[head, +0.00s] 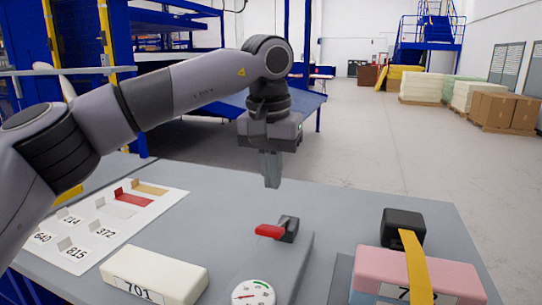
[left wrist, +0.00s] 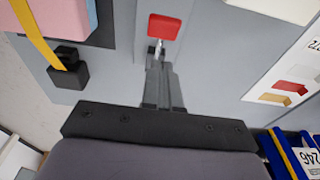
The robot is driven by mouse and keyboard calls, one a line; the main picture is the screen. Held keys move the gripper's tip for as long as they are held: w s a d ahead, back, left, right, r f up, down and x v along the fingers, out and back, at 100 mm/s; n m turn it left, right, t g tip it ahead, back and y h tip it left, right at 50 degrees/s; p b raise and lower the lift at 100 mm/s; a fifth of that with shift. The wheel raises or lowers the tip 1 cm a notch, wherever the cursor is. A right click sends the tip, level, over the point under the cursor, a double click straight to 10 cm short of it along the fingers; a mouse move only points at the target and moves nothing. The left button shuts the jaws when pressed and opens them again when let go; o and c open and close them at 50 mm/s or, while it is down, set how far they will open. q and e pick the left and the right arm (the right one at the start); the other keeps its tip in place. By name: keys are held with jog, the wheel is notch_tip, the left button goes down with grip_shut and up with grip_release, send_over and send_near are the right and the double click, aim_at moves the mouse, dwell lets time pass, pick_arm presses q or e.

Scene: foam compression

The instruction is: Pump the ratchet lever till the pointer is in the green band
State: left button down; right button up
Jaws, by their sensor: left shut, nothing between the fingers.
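The red ratchet lever (head: 270,231) sticks out to the left from a dark pivot block (head: 289,229) on a grey base. My left gripper (head: 272,184) points down above and behind the lever, apart from it, with its fingers together and empty. In the left wrist view the red lever end (left wrist: 164,27) lies beyond the closed fingertips (left wrist: 161,66). The round white dial (head: 253,294) is at the bottom edge, partly cut off. Its red pointer seems to point left, and a green band shows along its upper edge. A pink foam block (head: 375,262) lies under a yellow strap (head: 414,262).
A cream block marked 701 (head: 155,275) lies left of the dial. A white sheet (head: 130,222) with numbered spots and coloured patches lies further left. A black box (head: 403,226) stands behind the foam. The grey table (head: 345,205) is clear behind the lever.

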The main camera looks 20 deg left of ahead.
pick_arm(q)
send_over(271, 227)
notch_tip(271, 227, down, 6)
jog(key=shift+r, duration=0.15)
jog(key=shift+s+f, duration=0.3)
jog(key=shift+f, duration=0.4)
